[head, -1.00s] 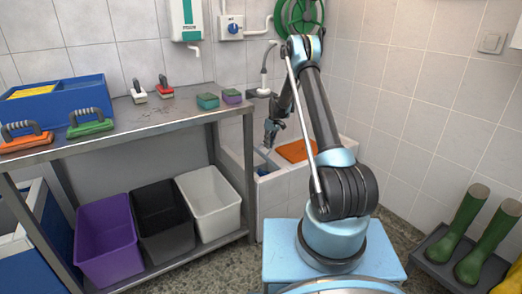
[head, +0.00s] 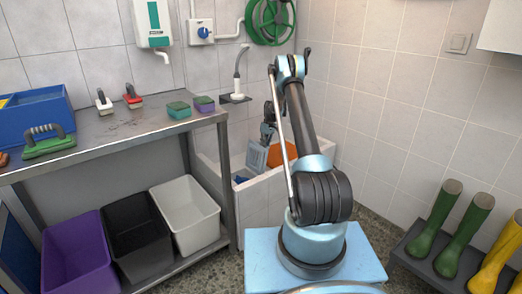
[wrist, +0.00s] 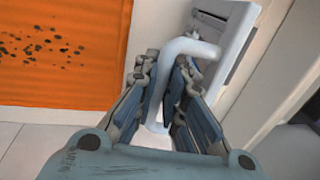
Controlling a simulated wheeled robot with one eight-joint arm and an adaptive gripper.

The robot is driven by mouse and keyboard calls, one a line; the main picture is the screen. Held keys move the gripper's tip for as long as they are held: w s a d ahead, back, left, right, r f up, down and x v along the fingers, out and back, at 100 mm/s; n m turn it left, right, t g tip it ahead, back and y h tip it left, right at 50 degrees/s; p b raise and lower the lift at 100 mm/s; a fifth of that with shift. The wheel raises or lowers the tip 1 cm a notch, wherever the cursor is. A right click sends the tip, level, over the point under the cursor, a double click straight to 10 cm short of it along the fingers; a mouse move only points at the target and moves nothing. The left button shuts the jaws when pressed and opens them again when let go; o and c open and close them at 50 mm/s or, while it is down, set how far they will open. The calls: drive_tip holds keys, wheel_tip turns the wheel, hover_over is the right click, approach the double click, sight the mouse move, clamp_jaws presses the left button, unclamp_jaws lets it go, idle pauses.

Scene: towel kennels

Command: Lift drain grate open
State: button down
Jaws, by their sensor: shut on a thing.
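The drain grate is a pale grey framed panel with a bent bar handle. In the head view the grate (head: 256,157) stands tilted up inside the white tiled basin (head: 268,189). In the wrist view the grate (wrist: 236,42) stands at the upper right, with its handle (wrist: 186,48) reaching between my fingers. My gripper (wrist: 168,75) is shut on the handle; in the head view my gripper (head: 266,132) is small at the grate's upper edge. The drain opening cannot be made out.
An orange towel (head: 283,153) with dark specks lies beside the grate. Something blue (head: 240,179) is low in the basin. A shower head on a holder (head: 236,97) is behind. A metal table (head: 120,130) stands left, boots (head: 433,220) right.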

drive_tip(key=shift+w+d+f, duration=0.1)
drive_tip(key=shift+w+d, duration=0.15)
drive_tip(key=shift+d, duration=0.65)
drive_tip(key=c, duration=1.7)
unclamp_jaws()
drive_tip(key=shift+o, duration=0.2)
drive_tip(key=shift+a, duration=0.1)
wheel_tip(320, 180, up, 12)
drive_tip(key=w+d, duration=0.1)
drive_tip(key=shift+w+d+f, duration=0.15)
drive_tip(key=shift+d+f, duration=0.05)
drive_tip(key=shift+d, duration=0.2)
